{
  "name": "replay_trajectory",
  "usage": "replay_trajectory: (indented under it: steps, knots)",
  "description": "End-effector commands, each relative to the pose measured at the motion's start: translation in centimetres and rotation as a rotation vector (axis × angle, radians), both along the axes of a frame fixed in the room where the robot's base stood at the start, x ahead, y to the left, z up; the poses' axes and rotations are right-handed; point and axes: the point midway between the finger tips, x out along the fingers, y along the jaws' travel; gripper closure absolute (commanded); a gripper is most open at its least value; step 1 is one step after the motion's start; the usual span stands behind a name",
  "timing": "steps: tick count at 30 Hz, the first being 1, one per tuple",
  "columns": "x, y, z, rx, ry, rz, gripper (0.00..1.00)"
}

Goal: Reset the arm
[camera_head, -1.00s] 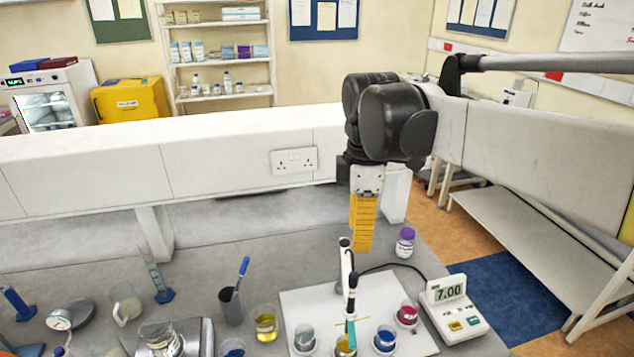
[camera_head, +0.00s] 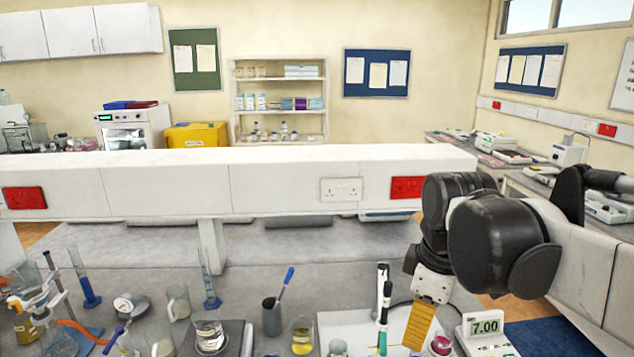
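My arm comes in from the right edge of the head view, with its dark wrist joints above the right part of the bench. My gripper (camera_head: 419,325) points down, with a yellow ribbed finger showing below a pale metal mount. It is over the right end of the white board, close to the pH meter. I cannot see a gap between its fingers from this side. No object shows in it.
The pH meter (camera_head: 486,334) reading 7.00 stands right of the gripper. A probe stand (camera_head: 382,300), a pink-red beaker (camera_head: 440,344), a yellow beaker (camera_head: 302,336) and a pen pot (camera_head: 272,316) are near. A white raised ledge (camera_head: 270,168) crosses behind. Open air lies above it.

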Motion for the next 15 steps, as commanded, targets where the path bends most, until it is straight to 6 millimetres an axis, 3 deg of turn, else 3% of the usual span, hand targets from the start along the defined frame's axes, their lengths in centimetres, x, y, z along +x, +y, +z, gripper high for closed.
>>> replay_trajectory:
  steps: [1,5,12,15]
  knots:
    - [-0.9,-0.2,-1.9,0.01,-0.025,-0.056,0.6]
    - [-2.7,-0.6,-5.6,0.056,-0.111,-0.246,0.6]
    - [-6.9,-1.5,-15.5,0.24,-0.316,-0.71,0.6]
    - [-7.8,-1.7,-18.1,0.317,-0.373,-0.848,0.6]
